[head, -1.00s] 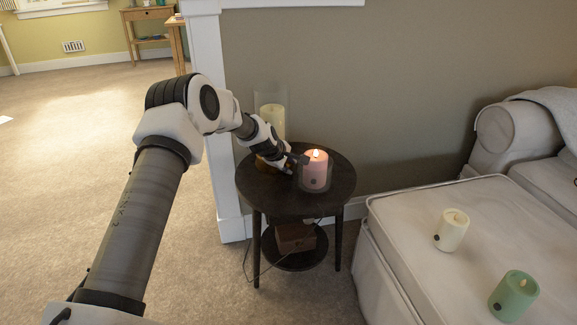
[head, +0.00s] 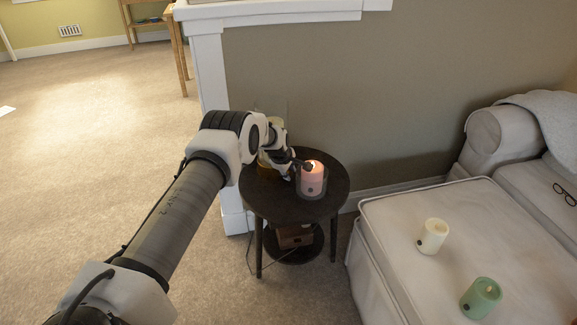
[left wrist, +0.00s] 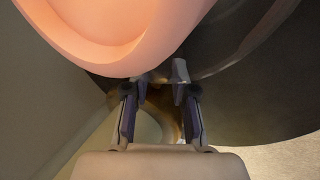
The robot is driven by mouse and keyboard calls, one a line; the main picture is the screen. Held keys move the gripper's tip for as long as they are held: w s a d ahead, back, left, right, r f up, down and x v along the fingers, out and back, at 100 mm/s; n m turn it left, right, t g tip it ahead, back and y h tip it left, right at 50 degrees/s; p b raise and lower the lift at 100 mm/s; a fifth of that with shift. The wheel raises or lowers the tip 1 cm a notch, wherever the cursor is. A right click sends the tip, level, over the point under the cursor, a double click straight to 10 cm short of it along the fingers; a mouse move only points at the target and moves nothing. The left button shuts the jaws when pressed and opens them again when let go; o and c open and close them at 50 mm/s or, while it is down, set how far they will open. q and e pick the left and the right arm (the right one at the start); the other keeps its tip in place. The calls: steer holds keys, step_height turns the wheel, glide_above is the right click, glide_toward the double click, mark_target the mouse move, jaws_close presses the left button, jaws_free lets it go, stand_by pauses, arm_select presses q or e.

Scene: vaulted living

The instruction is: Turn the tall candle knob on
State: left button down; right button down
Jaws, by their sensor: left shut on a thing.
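The tall candle (head: 264,162), in a clear glass with an amber lower part, stands at the back left of the round dark table (head: 322,211). My arm hides most of it. My left gripper (head: 291,170) is at its right side, low over the table, between it and the lit pink candle (head: 312,183). In the left wrist view my left gripper (left wrist: 160,112) has its fingers around something small; an amber-brown shape shows between and behind them. The knob itself cannot be made out clearly. My right gripper is out of view.
The pink candle also fills the top of the left wrist view (left wrist: 115,30), very close to my fingers. A wall is behind the table; open carpet lies left.

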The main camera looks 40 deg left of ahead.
arm_select(q)
steer(key=c, duration=1.2)
jaws_free()
steer(key=v, duration=1.2)
